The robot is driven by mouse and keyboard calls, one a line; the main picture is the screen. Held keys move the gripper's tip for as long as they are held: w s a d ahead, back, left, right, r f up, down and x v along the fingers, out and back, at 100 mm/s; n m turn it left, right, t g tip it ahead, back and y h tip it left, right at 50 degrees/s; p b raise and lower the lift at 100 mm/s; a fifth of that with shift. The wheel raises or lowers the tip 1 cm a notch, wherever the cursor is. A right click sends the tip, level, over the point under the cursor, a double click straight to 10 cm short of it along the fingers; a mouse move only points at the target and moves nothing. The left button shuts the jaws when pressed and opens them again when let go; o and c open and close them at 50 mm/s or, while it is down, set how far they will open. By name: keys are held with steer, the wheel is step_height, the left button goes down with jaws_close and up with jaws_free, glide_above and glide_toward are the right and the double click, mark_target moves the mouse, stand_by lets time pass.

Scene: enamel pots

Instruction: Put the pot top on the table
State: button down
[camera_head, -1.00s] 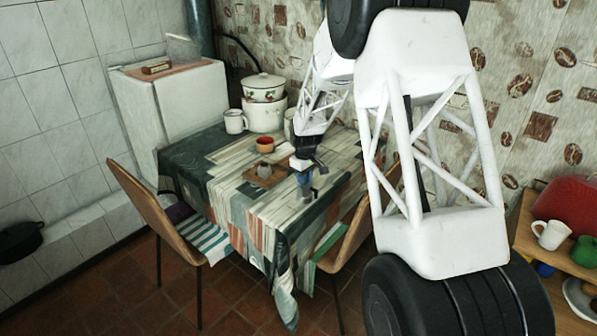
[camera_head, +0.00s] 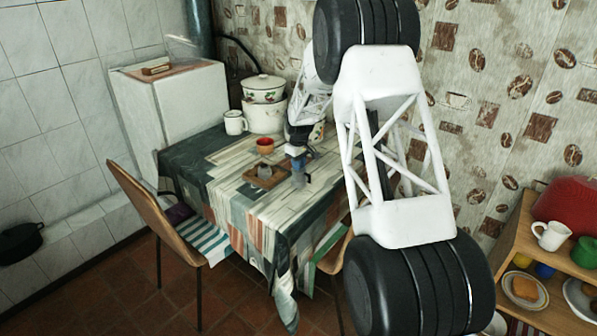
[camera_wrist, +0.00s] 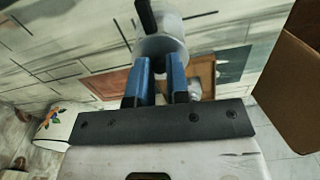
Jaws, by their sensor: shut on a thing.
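The pot top (camera_wrist: 172,45) is a light grey, rounded piece with a black handle pointing up in the wrist view. My gripper (camera_wrist: 160,70) has its blue fingers shut on it; the exact contact is partly hidden. In the head view my gripper (camera_head: 300,172) is over the right part of the table (camera_head: 262,205), beside a small wooden tray (camera_head: 252,179). I cannot tell whether the pot top touches the table. A grey piece (camera_head: 265,172) stands on the tray. It shows partly behind my fingers in the wrist view (camera_wrist: 194,89).
A flowered white pot (camera_wrist: 58,124) is at left in the wrist view. A wooden chair (camera_head: 150,205) stands at the left. The table's front is clear.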

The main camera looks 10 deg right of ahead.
steer(key=shift+w, duration=0.25)
steer(key=shift+f, duration=0.1)
steer(key=shift+f, duration=1.65)
steer(key=shift+f, duration=0.15)
steer(key=c, duration=1.1)
jaws_free()
step_height(320, 180, up, 12)
steer(key=shift+f, duration=0.15)
steer(key=shift+r, duration=0.3)
